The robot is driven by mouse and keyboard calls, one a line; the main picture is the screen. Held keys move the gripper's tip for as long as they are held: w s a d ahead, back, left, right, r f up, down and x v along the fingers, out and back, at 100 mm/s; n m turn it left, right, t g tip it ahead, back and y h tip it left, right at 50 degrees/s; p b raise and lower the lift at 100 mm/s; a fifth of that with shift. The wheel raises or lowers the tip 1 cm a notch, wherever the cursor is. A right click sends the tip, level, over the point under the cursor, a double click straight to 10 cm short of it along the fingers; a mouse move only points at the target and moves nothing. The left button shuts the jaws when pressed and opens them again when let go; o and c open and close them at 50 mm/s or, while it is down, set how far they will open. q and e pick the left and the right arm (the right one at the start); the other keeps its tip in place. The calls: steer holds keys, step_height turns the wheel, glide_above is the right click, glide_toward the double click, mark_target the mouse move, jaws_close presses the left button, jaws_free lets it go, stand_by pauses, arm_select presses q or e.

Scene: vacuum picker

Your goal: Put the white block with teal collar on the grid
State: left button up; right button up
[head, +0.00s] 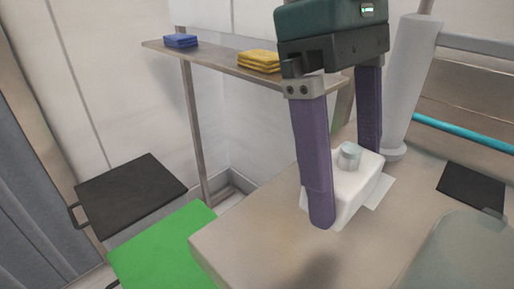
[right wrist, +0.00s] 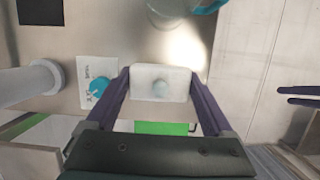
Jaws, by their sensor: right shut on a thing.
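My right gripper (head: 340,195) has its two purple fingers shut on the sides of a white block (head: 350,200). The block has a short, pale teal round collar on top. In the right wrist view the block (right wrist: 145,78) spans the gap between the fingertips. It appears to be held above the beige table. In the right wrist view two thin purple fingers, apparently of my left gripper (right wrist: 302,95), show at the right edge with a small gap between them. No grid pattern can be made out on any surface.
A white card (right wrist: 98,72) with a blue disc lies on the table (head: 245,240). A black pad (head: 471,186) and a translucent container (head: 460,255) are at right. A green surface (head: 165,250) and a black panel (head: 130,193) are at left. Blue and yellow items sit on a shelf (head: 215,60).

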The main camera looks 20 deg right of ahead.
mark_target(334, 249)
step_height(334, 249, down, 7)
steer(key=shift+r+b, duration=0.15)
steer(key=shift+b, duration=0.5)
steer(key=o, duration=1.3)
